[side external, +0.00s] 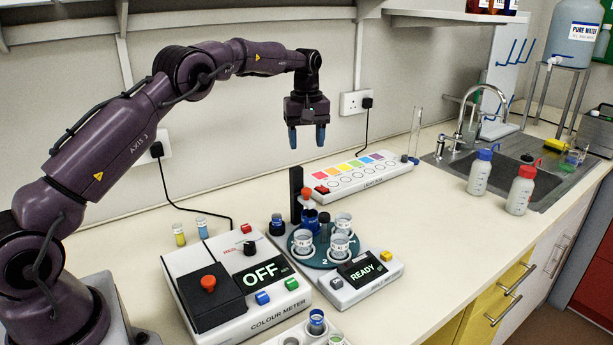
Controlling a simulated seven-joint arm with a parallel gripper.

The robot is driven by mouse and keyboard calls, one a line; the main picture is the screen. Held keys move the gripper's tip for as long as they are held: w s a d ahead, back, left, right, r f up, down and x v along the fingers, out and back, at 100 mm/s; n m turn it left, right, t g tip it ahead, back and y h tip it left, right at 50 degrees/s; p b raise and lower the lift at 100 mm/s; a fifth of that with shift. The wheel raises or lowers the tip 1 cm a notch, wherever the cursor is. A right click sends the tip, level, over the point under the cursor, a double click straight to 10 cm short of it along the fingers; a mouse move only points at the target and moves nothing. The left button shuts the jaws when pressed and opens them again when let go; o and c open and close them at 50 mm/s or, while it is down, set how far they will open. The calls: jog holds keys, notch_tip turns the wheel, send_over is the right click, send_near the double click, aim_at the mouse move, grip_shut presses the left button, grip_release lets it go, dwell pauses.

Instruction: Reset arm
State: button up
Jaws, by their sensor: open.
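My gripper (306,136) hangs from the dark purple arm, pointing down, with its two blue-tipped fingers apart and nothing between them. It is in the air, well above the bench and clear of the devices. Below it stands a round turntable device (311,250) with several clear cups, a dark upright post and an orange-topped part. Its display (362,268) reads READY. To its left is the white colour meter (232,318), whose display reads OFF.
A light box (362,180) with coloured squares lies behind the turntable. Two small vials (179,235) stand behind the colour meter. A part-seen rack (317,322) is at the front. Blue-capped (482,172) and red-capped (521,190) bottles stand by the sink (545,185). A shelf (440,17) is overhead.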

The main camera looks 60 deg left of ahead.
jog(key=s+d+r+m+t, duration=0.2)
jog(key=s+d, duration=0.4)
jog(key=s, duration=0.5)
jog(key=s+d+r+m+t, duration=0.1)
jog(key=s+d+r+m, duration=0.4)
jog(key=s, duration=0.6)
jog(key=s+d+r+m+t, duration=0.2)
jog(key=s+d+m, duration=0.4)
jog(key=s, duration=0.5)
jog(key=shift+d+r+m+t, duration=0.3)
jog(key=shift+d+r, duration=0.5)
jog(key=shift+d, duration=0.05)
